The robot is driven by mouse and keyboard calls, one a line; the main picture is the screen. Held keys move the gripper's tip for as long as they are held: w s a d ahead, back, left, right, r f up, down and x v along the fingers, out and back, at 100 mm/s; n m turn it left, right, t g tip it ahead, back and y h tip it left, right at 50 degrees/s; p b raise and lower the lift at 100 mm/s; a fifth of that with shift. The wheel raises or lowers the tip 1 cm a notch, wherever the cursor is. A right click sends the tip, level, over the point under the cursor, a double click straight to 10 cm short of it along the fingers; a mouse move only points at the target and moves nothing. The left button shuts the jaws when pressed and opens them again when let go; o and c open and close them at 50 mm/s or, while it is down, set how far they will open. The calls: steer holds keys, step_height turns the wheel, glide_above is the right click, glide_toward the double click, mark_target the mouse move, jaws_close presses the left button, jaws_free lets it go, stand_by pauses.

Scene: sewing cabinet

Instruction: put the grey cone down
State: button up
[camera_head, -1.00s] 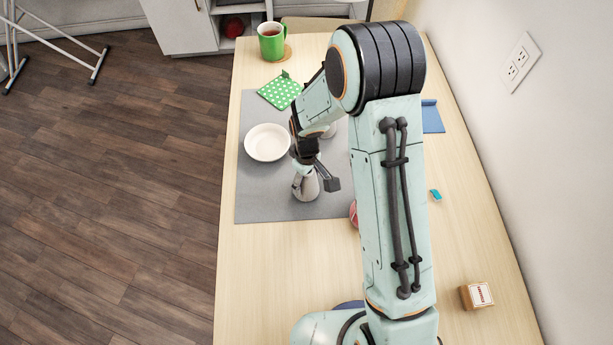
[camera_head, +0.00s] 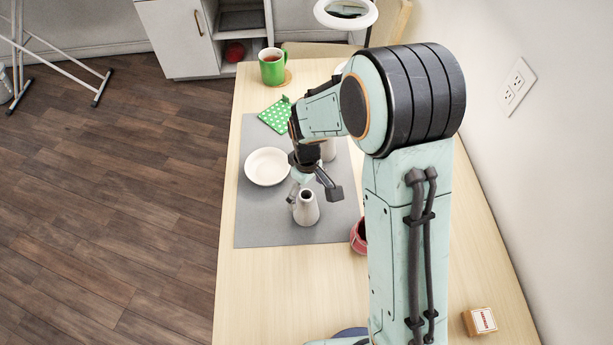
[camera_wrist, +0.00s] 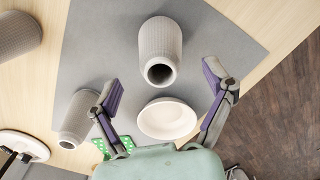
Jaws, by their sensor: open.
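The grey cone (camera_head: 306,209) stands upright on the grey mat (camera_head: 262,225), right of and nearer than the white bowl (camera_head: 267,167). It also shows in the wrist view (camera_wrist: 160,45), its dark top hole facing me. My gripper (camera_head: 315,190) is open just above and behind the cone in the head view. In the wrist view my two fingers (camera_wrist: 163,83) are spread wide with nothing between the pads, and the cone lies beyond them. A second, similar cone (camera_head: 328,150) is partly hidden behind my arm; another cone (camera_wrist: 15,35) is cut by the wrist view's left edge.
A green dotted cloth (camera_head: 275,116) lies at the mat's far edge, with a green mug (camera_head: 271,68) beyond. A red object (camera_head: 358,236) sits at the mat's right edge, partly behind my arm. A small box (camera_head: 480,321) stands near right. The near-left table is clear.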

steer(key=s+d+r+m, duration=0.4)
steer(key=s+r, duration=0.6)
steer(key=r, duration=0.4)
steer(key=s+d+r+m, duration=0.1)
steer(key=s+d+m, duration=0.1)
steer(key=s, duration=0.9)
steer(key=shift+s+m+y, duration=0.2)
steer(key=shift+m+y, duration=0.2)
steer(key=shift+m, duration=0.5)
steer(key=shift+r, duration=0.1)
